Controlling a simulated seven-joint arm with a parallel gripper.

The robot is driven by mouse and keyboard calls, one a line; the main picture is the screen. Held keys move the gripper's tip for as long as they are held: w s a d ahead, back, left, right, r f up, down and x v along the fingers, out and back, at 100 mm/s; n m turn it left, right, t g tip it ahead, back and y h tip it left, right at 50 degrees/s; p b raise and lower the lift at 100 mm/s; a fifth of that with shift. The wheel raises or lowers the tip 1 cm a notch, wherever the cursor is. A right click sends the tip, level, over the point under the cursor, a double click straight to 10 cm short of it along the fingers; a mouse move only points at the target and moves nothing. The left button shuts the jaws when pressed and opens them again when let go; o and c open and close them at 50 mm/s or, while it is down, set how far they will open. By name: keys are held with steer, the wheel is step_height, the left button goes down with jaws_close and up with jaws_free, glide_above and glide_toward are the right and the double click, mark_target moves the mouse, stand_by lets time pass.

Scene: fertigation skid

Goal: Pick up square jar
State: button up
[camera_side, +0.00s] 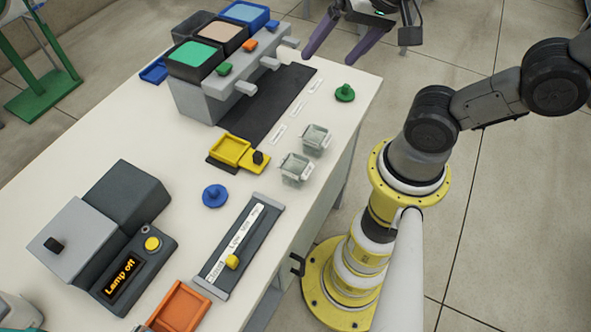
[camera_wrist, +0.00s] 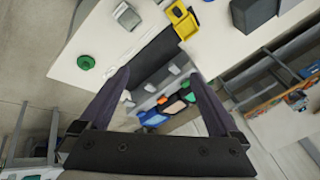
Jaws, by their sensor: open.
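Two small clear jars stand upright near the table's right edge in the side view: one farther back (camera_side: 315,139) and one nearer the front (camera_side: 297,168). Both look roughly square, and I cannot tell for sure which is the square jar. Clear glass also shows at the top of the wrist view (camera_wrist: 127,16). My gripper (camera_side: 330,57) is open and empty, with purple fingers, above the far end of the table and well apart from the jars. Its fingers also show in the wrist view (camera_wrist: 158,73), over the area of the dispenser.
A grey dispenser (camera_side: 203,96) with coloured bins stands at the back on the table. A green knob (camera_side: 345,93), yellow tray (camera_side: 231,150), blue knob (camera_side: 215,195) and slider panel (camera_side: 238,245) lie around the jars. A dark lamp box (camera_side: 127,200) stands at front left.

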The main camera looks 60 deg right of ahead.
steer(key=w+a+f+m+g, duration=0.2)
steer(key=w+f+m, duration=0.15)
steer(key=m, duration=0.25)
steer(key=m+g, duration=0.3)
steer(key=g, duration=0.1)
glide_above(295, 171)
steer(key=s+a, duration=0.1)
steer(key=a, duration=0.1)
step_height(295, 171, down, 11)
step_height(295, 171, down, 7)
steer(key=shift+s+f, duration=0.1)
steer(key=shift+f, duration=3.1)
steer(key=c, duration=1)
steer(key=shift+r, duration=0.1)
